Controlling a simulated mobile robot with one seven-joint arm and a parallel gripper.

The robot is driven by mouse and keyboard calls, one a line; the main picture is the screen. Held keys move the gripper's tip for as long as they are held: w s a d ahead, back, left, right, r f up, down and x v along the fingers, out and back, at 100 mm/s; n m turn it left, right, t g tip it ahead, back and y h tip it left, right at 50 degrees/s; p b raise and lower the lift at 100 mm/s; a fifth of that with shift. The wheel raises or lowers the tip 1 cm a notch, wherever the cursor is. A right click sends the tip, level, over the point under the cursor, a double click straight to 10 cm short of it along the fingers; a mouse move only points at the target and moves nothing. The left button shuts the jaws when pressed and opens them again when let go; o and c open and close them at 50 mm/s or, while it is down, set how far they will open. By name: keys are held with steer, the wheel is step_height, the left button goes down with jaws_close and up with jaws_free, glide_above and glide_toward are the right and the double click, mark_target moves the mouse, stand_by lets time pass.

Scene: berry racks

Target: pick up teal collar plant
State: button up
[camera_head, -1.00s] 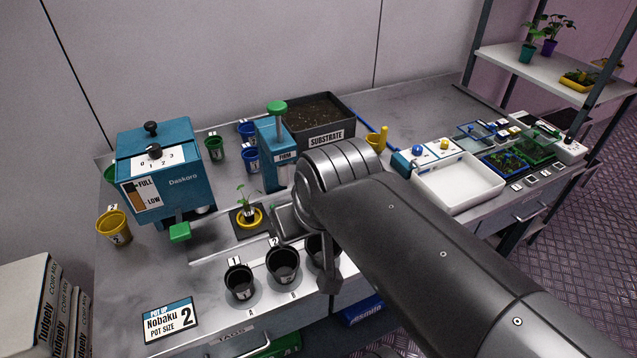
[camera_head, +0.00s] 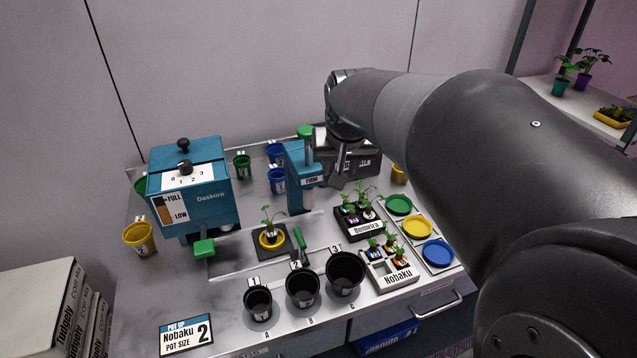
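Small seedlings stand in two black-and-white trays right of centre. The Nobaku tray (camera_head: 397,278) holds plants with collars that look blue, yellow and orange. The dark tray behind it (camera_head: 366,231) holds several seedlings with pale or purple collars. I cannot make out a teal collar for certain. Another seedling (camera_head: 270,232) stands in a yellow ring on a black square pad, left of the trays. My gripper (camera_head: 342,180) hangs in front of the substrate bin, above and behind the dark tray. Its fingers are dark and small, so their opening is unclear.
Three black pots (camera_head: 302,288) line the front edge. A blue press (camera_head: 301,178) and a blue dispenser (camera_head: 190,190) stand behind. Green, yellow and blue discs (camera_head: 417,226) lie right of the trays. A shelf at right holds a plant in a teal pot (camera_head: 561,87).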

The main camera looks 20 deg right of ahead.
steer(key=w+d+f, duration=0.4)
steer(key=w+d, duration=0.2)
steer(key=w, duration=0.1)
glide_above(346, 200)
steer(key=s, duration=0.3)
steer(key=shift+m+g, duration=0.4)
steer(key=f, duration=0.7)
steer(key=a+f, duration=0.1)
steer(key=f, duration=0.2)
steer(key=shift+w+f, duration=0.2)
steer(key=shift+f, duration=0.05)
steer(key=shift+x, duration=2.9)
steer(key=shift+r, duration=0.1)
steer(key=shift+c, duration=0.6)
jaws_close()
